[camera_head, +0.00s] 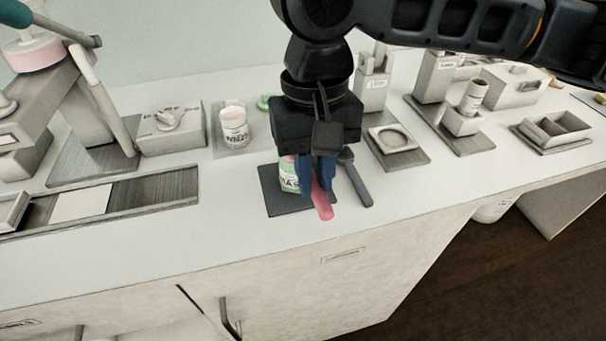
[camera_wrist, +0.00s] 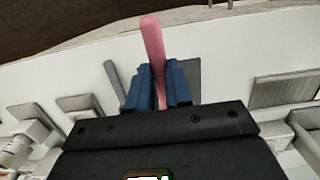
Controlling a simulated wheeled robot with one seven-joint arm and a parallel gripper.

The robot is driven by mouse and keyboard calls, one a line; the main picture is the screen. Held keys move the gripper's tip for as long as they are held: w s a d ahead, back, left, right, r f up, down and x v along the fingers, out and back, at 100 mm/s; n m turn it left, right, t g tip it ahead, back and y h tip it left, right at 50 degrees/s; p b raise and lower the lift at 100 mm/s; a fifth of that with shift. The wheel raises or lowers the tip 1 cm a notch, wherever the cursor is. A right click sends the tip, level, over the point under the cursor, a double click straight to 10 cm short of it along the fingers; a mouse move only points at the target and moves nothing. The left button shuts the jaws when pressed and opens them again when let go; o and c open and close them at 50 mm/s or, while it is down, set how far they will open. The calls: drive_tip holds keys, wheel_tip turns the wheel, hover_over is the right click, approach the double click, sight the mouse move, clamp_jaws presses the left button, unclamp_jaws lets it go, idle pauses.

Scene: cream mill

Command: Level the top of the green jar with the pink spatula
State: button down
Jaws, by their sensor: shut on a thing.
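My gripper (camera_head: 318,178) points down over the counter, with its blue fingers shut on the pink spatula (camera_head: 322,207). The spatula's pink end sticks out beyond the fingers toward the front of the counter. In the wrist view the spatula (camera_wrist: 153,45) rises between the fingers of my gripper (camera_wrist: 164,85). The green jar (camera_head: 290,182) stands on a dark square mat (camera_head: 285,205), just behind and left of the fingers. Its top is mostly hidden by my gripper, so I cannot tell whether the spatula touches it. The wrist view does not show the jar.
A grey spatula-like tool (camera_head: 357,185) lies right of the mat. A white jar with a pink lid (camera_head: 233,127) stands behind left, near a green lid (camera_head: 264,103). A dish on a grey plate (camera_head: 390,139) is at right. The counter front is clear.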

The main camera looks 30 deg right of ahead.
drive_tip(key=w+a+r+p, duration=0.1)
drive_tip(key=a+r+p, duration=0.3)
drive_tip(key=p, duration=0.3)
drive_tip(key=shift+w+r, duration=0.15)
drive_tip(key=shift+r, duration=0.35)
idle(1.7)
idle(0.7)
